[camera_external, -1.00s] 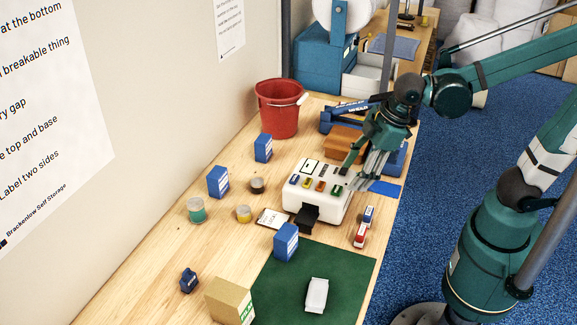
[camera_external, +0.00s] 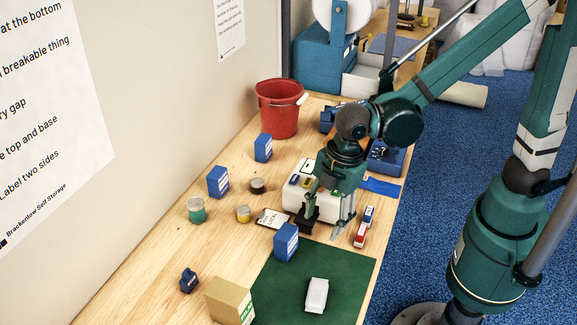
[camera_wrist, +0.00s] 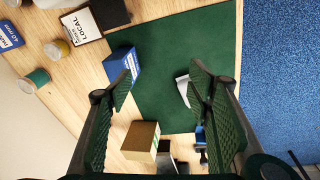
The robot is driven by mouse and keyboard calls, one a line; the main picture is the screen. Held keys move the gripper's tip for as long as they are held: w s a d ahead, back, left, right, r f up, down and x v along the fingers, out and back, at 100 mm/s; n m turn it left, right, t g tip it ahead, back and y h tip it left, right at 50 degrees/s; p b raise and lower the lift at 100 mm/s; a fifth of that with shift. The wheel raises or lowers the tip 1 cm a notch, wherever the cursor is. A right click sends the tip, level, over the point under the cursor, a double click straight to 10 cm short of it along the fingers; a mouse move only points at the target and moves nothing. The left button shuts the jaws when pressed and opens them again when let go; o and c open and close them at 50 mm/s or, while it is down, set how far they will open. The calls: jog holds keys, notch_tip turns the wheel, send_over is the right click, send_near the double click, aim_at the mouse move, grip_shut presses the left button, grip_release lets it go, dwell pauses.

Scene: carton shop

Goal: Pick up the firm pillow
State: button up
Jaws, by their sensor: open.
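A small white pillow-like pack (camera_external: 316,295) lies on the green mat (camera_external: 275,281) near the front of the bench. It is the only pillow-like thing I see on the mat; its firmness cannot be seen. In the wrist view the white pack (camera_wrist: 183,90) is partly hidden behind the right finger. My gripper (camera_external: 325,226) is open and empty, pointing down in front of the white button machine (camera_external: 297,195), above and behind the mat. In the wrist view its fingers (camera_wrist: 160,88) stand wide apart over the mat, with the pack beside the right finger.
A blue box (camera_external: 286,243) stands at the mat's back left edge, and a cardboard carton (camera_external: 230,302) at its front left. Red and blue small items (camera_external: 361,235) sit near the bench's right edge. A red bucket (camera_external: 278,108) stands farther back. Most of the mat is clear.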

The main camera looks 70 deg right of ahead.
aim_at(317, 291)
jog(key=s+a+f+n+p, duration=0.1)
jog(key=a+f, duration=0.1)
jog(key=a, duration=0.2)
jog(key=s+a+f+n+g+p, duration=0.1)
jog(key=a+f+n, duration=0.1)
jog(key=a, duration=0.2)
jog(key=s+a+f+n+h+p, duration=0.1)
jog(key=a+n, duration=0.1)
jog(key=a, duration=0.2)
jog(key=shift+a+f+g+p, duration=0.3)
jog(key=shift+f+p, duration=0.1)
jog(key=shift+s+a+f, duration=0.15)
jog(key=shift+a+f, duration=0.1)
jog(key=shift+a, duration=0.05)
jog(key=shift+f, duration=0.15)
jog(key=shift+f, duration=1.15)
jog(key=shift+f, duration=0.1)
jog(key=shift+f, duration=2.5)
jog(key=shift+c, duration=0.7)
jog(key=c, duration=0.6)
